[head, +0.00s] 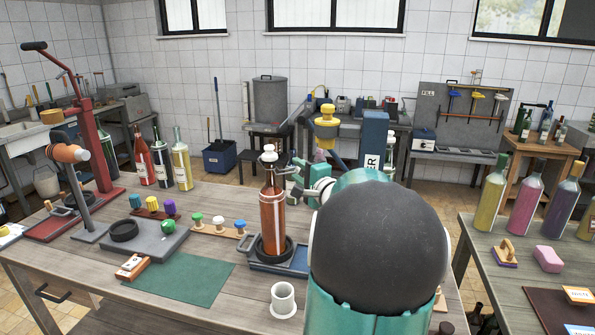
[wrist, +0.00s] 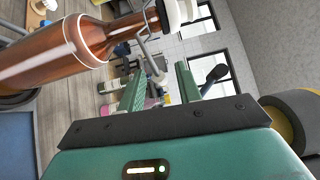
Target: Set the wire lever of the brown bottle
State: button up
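The brown bottle (head: 272,222) stands upright in a black ring on a blue base (head: 290,262) at the middle of the workbench. A white stopper (head: 269,153) tops its neck. In the wrist view the bottle (wrist: 50,55) lies across the upper left, with its white stopper (wrist: 178,12) at the top. In the head view my gripper (head: 291,180) is beside the bottle's neck, to the right.
A white cup (head: 283,300) and a green mat (head: 180,280) lie in front of the bottle. Several stoppers on a wooden strip (head: 218,230) stand to its left. Three bottles (head: 161,163) stand behind left. A second table with bottles (head: 527,205) is at right.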

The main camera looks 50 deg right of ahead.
jog(key=shift+w+d, duration=0.2)
jog(key=shift+w, duration=0.35)
jog(key=shift+c, duration=0.4)
